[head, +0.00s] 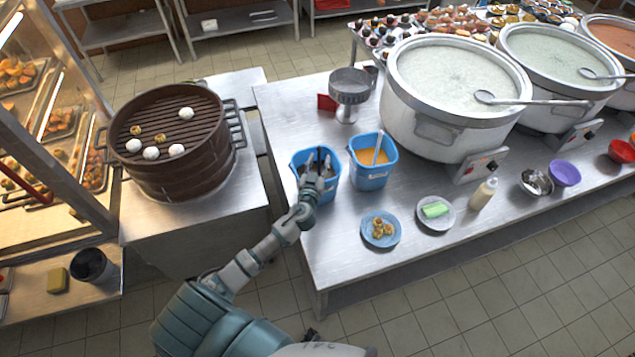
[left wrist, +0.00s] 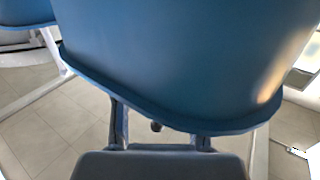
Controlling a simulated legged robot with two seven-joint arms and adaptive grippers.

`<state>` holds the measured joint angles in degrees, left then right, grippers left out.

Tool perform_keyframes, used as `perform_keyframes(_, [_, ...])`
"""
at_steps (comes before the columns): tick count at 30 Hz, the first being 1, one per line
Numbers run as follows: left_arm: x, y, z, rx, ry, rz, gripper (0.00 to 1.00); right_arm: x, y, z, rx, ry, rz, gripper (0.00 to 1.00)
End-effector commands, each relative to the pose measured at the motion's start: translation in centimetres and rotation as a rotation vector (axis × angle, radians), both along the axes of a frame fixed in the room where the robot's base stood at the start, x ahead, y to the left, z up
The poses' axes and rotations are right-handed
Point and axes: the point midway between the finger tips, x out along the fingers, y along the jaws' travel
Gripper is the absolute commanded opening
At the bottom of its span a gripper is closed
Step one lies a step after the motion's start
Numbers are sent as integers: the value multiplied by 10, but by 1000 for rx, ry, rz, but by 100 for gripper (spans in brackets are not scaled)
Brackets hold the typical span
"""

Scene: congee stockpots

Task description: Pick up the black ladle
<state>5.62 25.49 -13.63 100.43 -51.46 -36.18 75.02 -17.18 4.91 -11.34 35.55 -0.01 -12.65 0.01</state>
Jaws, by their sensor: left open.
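My left gripper (head: 318,163) is open at the mouth of the left blue bucket (head: 329,188), with its dark fingers over or inside the rim. Dark shapes there blend with the fingers, so I cannot make out a black ladle for certain. In the left wrist view, the left gripper (left wrist: 160,125) has its two fingers spread apart, with a small dark round tip between them. A large blue surface (left wrist: 180,60), apparently a bucket, fills the upper part and hides what lies behind it. My right gripper is not in view.
A second blue bucket (head: 371,174) with orange liquid and a pale handle stands close on the right. A metal strainer stand (head: 350,90) is behind. Large congee pots (head: 430,125) with grey ladles (head: 530,101) stand right. Plates (head: 380,241) lie in front; a steamer (head: 175,165) is left.

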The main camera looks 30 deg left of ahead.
Motion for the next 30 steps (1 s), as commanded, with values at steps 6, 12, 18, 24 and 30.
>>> perform_keyframes(6, [0, -2, 0, 1, -1, -1, 39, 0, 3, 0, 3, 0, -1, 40])
perform_keyframes(12, [1, -4, 1, 3, -1, -1, 0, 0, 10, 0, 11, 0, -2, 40])
perform_keyframes(18, [0, -2, 1, 2, -2, -1, 0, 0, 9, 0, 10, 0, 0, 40])
perform_keyframes(24, [0, -1, 3, 0, -2, -1, 0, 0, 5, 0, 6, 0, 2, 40])
perform_keyframes(30, [1, -1, 25, 0, -5, -1, 0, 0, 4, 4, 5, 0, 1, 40])
